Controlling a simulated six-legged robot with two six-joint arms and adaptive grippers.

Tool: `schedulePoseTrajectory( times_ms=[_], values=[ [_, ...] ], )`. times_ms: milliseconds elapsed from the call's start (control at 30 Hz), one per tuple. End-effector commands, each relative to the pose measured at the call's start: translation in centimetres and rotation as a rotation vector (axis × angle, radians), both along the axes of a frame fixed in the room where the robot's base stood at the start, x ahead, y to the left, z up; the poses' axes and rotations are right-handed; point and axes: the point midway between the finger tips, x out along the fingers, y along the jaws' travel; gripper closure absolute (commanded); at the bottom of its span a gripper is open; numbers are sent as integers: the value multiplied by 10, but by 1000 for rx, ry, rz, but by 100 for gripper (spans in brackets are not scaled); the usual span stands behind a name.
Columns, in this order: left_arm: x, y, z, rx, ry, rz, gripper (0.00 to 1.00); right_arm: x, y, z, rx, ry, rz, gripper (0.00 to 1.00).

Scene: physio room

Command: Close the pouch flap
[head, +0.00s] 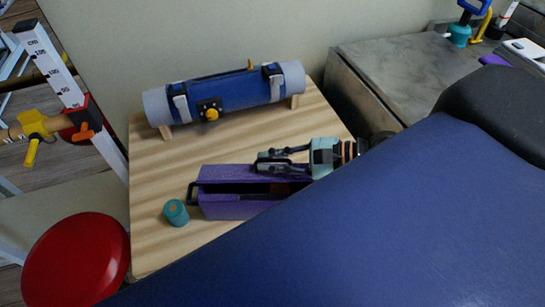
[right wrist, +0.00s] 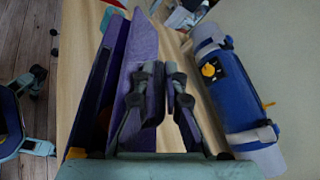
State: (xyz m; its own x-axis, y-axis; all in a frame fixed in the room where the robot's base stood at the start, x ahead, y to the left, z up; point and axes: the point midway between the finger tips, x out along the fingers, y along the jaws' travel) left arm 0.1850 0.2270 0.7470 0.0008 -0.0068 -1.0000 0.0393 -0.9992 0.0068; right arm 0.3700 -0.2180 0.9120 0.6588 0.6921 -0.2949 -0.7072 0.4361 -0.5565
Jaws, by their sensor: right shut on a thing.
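The purple pouch (head: 240,209) lies on the wooden table in the head view, its long dark opening facing up. Its flap (head: 222,172) stands up along the far side, so the opening shows. A black loop (head: 191,193) is at its left end. My right gripper (head: 262,161) comes in from the right and is shut on the flap's upper edge. In the right wrist view the fingers (right wrist: 166,88) are close together beside the purple flap (right wrist: 140,48), with the dark opening to the left. The fingers hide part of the flap.
A small teal cylinder (head: 176,212) stands left of the pouch on the wooden table (head: 150,245). A blue roll (head: 235,91) rests on supports behind. A blue padded couch (head: 400,220) fills the front right. A red stool (head: 75,262) is at the left.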

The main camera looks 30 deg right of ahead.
Motion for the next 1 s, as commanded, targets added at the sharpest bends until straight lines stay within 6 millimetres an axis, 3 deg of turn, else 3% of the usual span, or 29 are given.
schedulePoseTrajectory(
  times_ms=[1000],
  values=[
    [0, 0, -8, 0, 0, 0, 100, -11, 7, -8, -129, -223, -1, 100]
  ],
)
